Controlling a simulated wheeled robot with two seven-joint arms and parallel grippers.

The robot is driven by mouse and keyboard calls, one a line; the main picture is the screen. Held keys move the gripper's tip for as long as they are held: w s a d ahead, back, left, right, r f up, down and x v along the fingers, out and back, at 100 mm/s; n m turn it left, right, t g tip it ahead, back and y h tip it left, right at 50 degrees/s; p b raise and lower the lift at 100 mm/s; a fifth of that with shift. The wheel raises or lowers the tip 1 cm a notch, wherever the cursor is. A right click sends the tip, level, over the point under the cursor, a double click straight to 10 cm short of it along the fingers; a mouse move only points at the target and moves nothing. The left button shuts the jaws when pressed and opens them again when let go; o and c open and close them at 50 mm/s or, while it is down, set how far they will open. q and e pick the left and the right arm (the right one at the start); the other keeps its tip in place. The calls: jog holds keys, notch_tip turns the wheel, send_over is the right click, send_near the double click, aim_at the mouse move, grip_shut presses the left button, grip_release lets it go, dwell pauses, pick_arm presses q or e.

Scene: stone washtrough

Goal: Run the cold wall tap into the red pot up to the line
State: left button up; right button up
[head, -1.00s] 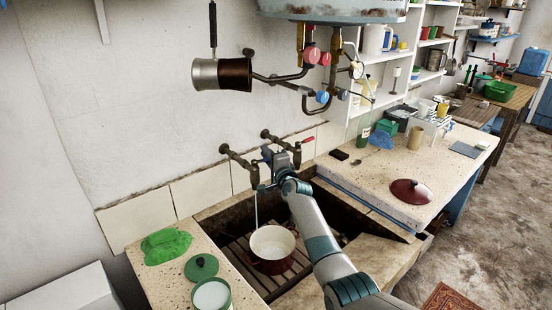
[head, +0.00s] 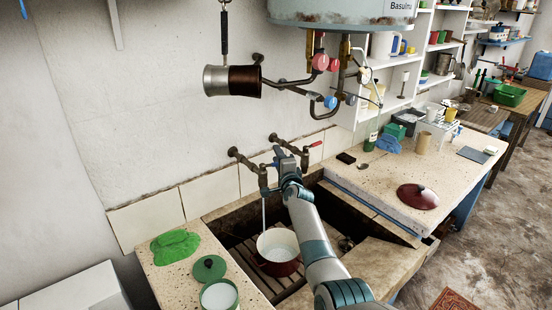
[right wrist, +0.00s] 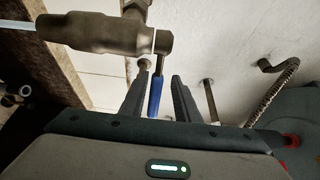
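The red pot (head: 279,268) stands upright on the slats in the trough, its pale inside facing up. A thin stream of water falls from the cold wall tap (head: 263,182) into it. I cannot make out the line or the exact water level. My right gripper (head: 277,160) is at the tap. In the right wrist view its two fingers (right wrist: 160,92) are apart, with the tap's blue lever (right wrist: 155,97) between them and gaps showing on both sides. The tap body (right wrist: 100,32) is also in that view. My left gripper is not in view.
A second tap with a red lever (head: 315,144) is on the wall to the right. A green pot (head: 219,296), its lid (head: 209,268) and a green cloth (head: 174,244) lie on the left ledge. A dark red lid (head: 417,196) lies on the right counter. A boiler (head: 345,12) hangs above.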

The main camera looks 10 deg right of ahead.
jog(key=shift+s+a+f, duration=0.15)
jog(key=shift+a+f, duration=0.05)
jog(key=s+p, duration=1)
jog(key=s, duration=0.7)
jog(key=shift+s+d+r, duration=0.15)
jog(key=shift+s+d, duration=0.1)
jog(key=shift+d, duration=0.1)
dwell(5.8)
